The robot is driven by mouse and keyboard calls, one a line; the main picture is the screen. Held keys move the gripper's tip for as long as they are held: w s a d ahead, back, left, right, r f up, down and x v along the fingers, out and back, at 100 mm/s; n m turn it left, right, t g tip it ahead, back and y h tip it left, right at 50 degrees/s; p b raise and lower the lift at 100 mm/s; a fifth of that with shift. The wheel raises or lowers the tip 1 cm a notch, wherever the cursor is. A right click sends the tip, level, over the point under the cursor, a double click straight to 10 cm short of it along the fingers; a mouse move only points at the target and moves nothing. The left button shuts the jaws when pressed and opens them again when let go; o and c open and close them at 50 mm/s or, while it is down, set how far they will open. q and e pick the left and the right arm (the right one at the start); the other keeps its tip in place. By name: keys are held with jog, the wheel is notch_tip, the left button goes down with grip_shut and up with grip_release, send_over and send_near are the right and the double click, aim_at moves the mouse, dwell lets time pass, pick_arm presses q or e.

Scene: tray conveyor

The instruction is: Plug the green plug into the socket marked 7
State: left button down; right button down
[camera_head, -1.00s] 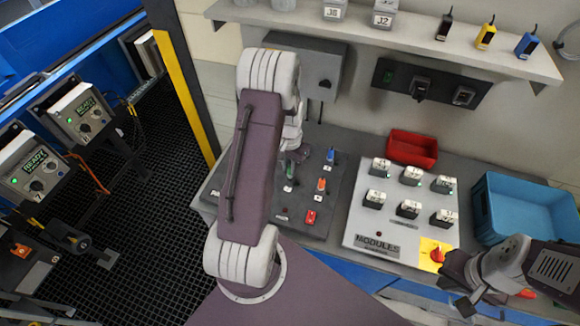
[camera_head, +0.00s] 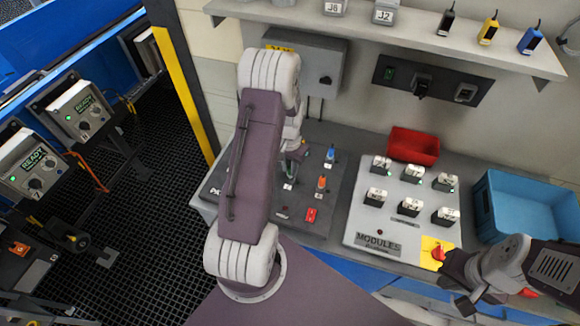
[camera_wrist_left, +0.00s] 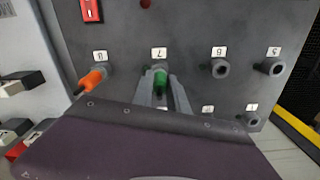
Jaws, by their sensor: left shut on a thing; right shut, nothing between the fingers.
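The green plug (camera_wrist_left: 160,80) is between the fingers of my left gripper (camera_wrist_left: 163,88) in the left wrist view. It is at the socket position beside the label 7 (camera_wrist_left: 159,53); its tip meets the panel there, and I cannot tell how deep it sits. The socket itself is hidden by the plug and fingers. In the head view my left gripper (camera_head: 297,157) is over the dark socket panel (camera_head: 268,208), partly hidden by my arm. My right gripper (camera_head: 464,302) is shut and empty at the lower right.
An orange plug (camera_wrist_left: 92,80) sits at position 8, beside the green one. Sockets 6 (camera_wrist_left: 221,69) and 5 (camera_wrist_left: 270,67) are empty. A blue plug (camera_head: 330,154) stands farther back. The modules board (camera_head: 403,222), red bin (camera_head: 414,146) and blue crate (camera_head: 490,210) are to the right.

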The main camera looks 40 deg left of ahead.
pick_arm(q)
jog(key=shift+f+b, duration=0.5)
jog(key=shift+f, duration=0.25)
jog(key=c, duration=1.2)
grip_release()
jog(key=shift+c, duration=0.2)
notch_tip(320, 180, up, 9)
jog(key=shift+r+b, duration=0.1)
jog(key=shift+b, duration=0.75)
